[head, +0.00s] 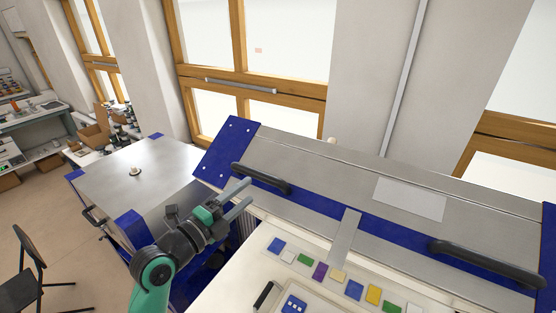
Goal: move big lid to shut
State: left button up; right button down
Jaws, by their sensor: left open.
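The big lid (330,170) of the fusing kiln is a wide grey metal panel with blue corners and a blue front strip. It stands raised and tilted back over the kiln. It has a black left handle (262,178) and a black right handle (487,263). My left gripper (246,194) is open and empty, just below and left of the left handle. Its fingers point up and right; I cannot tell whether they touch the handle. The kiln bed (237,287) below the lid is pale. My right gripper is not in view.
Several coloured glass squares (320,271) lie in a row on the kiln bed, near a sample board (292,304) and a black-handled tool (265,295). A smaller kiln (150,175) with a flat grey top stands at left. A black chair (30,275) stands on the floor.

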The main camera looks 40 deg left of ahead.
aim_at(254, 176)
pick_arm(q)
jog(key=shift+n+y, duration=0.5)
jog(key=shift+y, duration=0.1)
jog(key=w+a+f+b, duration=0.1)
jog(key=w+b, duration=0.1)
jog(key=w+a+b, duration=0.1)
jog(key=w+b, duration=0.1)
jog(key=b, duration=0.1)
jog(key=w+a+f+b, duration=0.1)
jog(key=w+a+b, duration=0.1)
jog(key=w+b, duration=0.1)
jog(key=shift+f, duration=0.35)
jog(key=shift+w+a+r+p, duration=0.1)
jog(key=shift+w+r+p, duration=0.2)
jog(key=shift+w, duration=0.25)
jog(key=shift+w+a+r+p, duration=0.1)
jog(key=shift+w+r+p, duration=0.05)
jog(key=shift+w+p, duration=0.35)
jog(key=shift+w+f, duration=0.1)
jog(key=shift+w, duration=0.3)
grip_shut()
